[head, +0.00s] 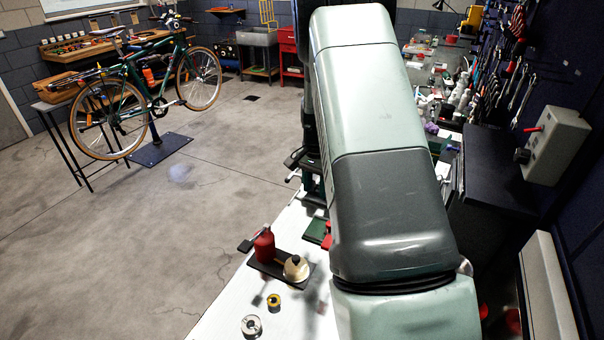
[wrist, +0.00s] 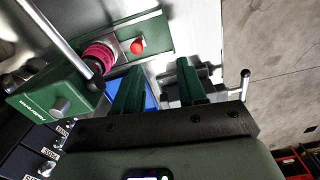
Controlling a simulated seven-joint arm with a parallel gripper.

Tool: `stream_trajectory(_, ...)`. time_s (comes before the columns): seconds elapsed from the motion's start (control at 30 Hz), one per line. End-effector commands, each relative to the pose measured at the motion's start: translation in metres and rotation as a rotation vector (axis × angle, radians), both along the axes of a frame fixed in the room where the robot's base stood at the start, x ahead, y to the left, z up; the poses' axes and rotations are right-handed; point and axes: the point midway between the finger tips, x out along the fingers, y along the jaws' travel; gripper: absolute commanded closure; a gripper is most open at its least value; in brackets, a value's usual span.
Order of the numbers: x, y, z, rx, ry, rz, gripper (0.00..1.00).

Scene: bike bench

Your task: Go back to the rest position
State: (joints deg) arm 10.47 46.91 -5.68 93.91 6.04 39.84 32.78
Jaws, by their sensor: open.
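My gripper (wrist: 159,66) shows in the wrist view as two green fingers set apart, with nothing held between them. A strip of white bench top (wrist: 160,60) and part of a blue thing (wrist: 150,96) show around and between the fingers. In the head view my arm covers the middle and right, and the gripper is hidden behind it.
Open floor (head: 200,200) lies left.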

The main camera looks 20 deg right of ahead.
Motion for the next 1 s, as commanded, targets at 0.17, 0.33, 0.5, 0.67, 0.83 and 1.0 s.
stream_trajectory(0.17, -0.012, 0.026, 0.042, -0.041, 0.053, 0.062, 0.31)
stream_trajectory(0.33, -0.036, 0.046, 0.110, -0.208, 0.121, 0.133, 0.05)
stream_trajectory(0.5, -0.048, 0.050, 0.151, -0.353, 0.128, 0.152, 0.00)
stream_trajectory(0.67, -0.051, 0.043, 0.143, -0.377, 0.130, 0.152, 0.00)
stream_trajectory(0.83, -0.054, 0.031, 0.112, -0.374, 0.131, 0.153, 0.00)
stream_trajectory(1.0, -0.057, 0.020, 0.083, -0.373, 0.130, 0.153, 0.00)
